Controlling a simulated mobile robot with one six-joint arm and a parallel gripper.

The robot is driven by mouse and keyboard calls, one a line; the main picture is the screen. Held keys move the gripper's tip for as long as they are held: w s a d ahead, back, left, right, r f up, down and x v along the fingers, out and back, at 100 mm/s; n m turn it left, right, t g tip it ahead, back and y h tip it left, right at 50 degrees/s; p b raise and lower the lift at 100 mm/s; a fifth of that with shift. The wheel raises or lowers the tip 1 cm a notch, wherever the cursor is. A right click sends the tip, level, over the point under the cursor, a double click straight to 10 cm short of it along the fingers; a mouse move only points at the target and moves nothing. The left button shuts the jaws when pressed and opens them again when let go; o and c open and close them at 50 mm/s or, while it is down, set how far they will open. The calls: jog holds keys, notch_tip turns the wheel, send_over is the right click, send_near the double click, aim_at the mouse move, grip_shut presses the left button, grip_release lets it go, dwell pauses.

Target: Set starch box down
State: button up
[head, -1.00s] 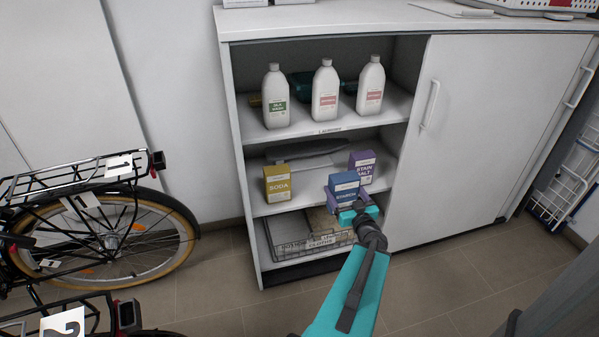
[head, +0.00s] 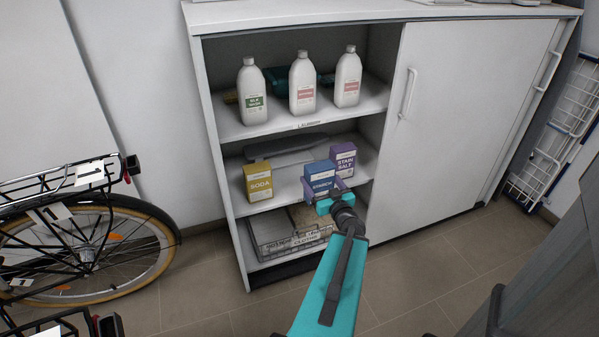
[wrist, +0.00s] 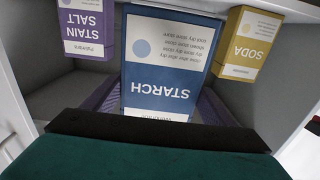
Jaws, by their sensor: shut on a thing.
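The box is between the yellow soda box (head: 258,181) and the purple stain salt box (head: 343,159), apart from the soda box. I cannot tell whether its base touches the shelf.
Several white bottles (head: 302,84) stand on the shelf above. A wire basket (head: 265,248) is on the bottom shelf. A sliding door (head: 460,110) closes the cabinet's right side. A bicycle (head: 85,235) stands at the left. Bare shelf shows between the soda and starch boxes.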

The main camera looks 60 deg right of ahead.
jog(key=shift+w+d+f+b, duration=0.25)
jog(key=shift+w+b, duration=0.25)
jog(key=shift+b, duration=0.15)
jog(key=b+x, duration=0.2)
jog(key=b, duration=0.4)
jog(key=shift+w, duration=0.1)
jog(key=shift+w+d+b, duration=0.15)
jog(key=shift+w+b, duration=0.05)
jog(key=shift+b, duration=0.55)
jog(key=b+x, duration=0.4)
jog(key=x, duration=0.6)
jog(key=shift+w+f, duration=0.35)
jog(key=shift+w, duration=0.2)
jog(key=shift+f+b, duration=0.55)
jog(key=shift+f, duration=1.2)
jog(key=shift+f+b, duration=0.15)
jog(key=shift+b, duration=0.15)
